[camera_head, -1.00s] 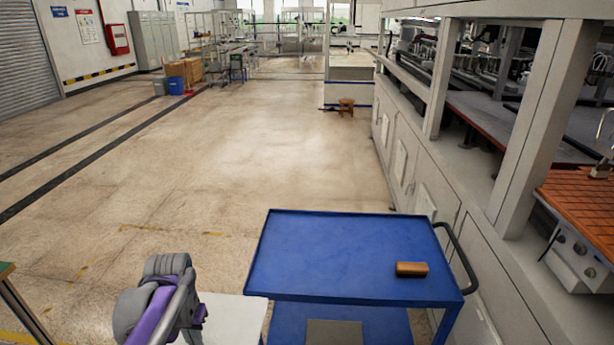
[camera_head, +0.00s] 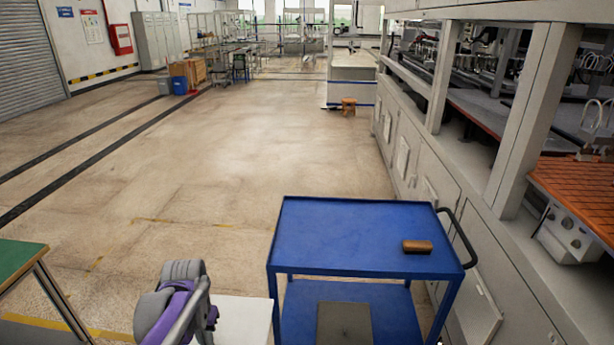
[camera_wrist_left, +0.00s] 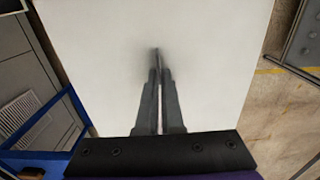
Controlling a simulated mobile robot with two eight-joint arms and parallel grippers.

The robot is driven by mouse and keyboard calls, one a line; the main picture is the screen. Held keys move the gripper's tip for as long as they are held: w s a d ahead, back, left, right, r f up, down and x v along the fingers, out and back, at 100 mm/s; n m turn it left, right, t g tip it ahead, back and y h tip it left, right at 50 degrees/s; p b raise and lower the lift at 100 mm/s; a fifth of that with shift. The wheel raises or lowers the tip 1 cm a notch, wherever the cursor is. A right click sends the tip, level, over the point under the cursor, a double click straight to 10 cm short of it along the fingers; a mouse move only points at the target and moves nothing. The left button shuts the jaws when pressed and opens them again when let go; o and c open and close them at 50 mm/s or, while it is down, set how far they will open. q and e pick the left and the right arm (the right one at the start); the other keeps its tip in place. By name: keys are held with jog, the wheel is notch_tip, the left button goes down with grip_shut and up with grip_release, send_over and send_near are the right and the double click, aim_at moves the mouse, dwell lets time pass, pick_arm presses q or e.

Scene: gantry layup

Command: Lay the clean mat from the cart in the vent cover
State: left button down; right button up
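A blue two-shelf cart (camera_head: 345,232) stands at the lower middle of the head view. A flat grey sheet (camera_head: 343,323), possibly the mat, lies on its lower shelf. My left arm shows at the bottom left, with its fingers hidden there. In the left wrist view my left gripper (camera_wrist_left: 158,60) has its fingers together over a broad, flat white panel (camera_wrist_left: 215,60). The panel (camera_head: 243,320) also shows beside the arm in the head view. I cannot tell whether the fingers grip it. A louvred white grille (camera_wrist_left: 20,115) shows on a grey cabinet. My right gripper is out of view.
A brown block (camera_head: 417,246) lies on the cart's top shelf. Grey machine cabinets (camera_head: 430,180) line the right side, close to the cart's handle. A green-topped table (camera_head: 15,262) is at the left edge. The floor ahead is open.

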pick_arm(q)
jog(key=w+d+f+p, duration=0.1)
jog(key=w+d+f, duration=0.3)
jog(key=f, duration=0.5)
jog(key=shift+d+f+n, duration=0.25)
jog(key=shift+d+n, duration=0.05)
jog(key=shift+d, duration=0.5)
jog(key=shift+d, duration=0.1)
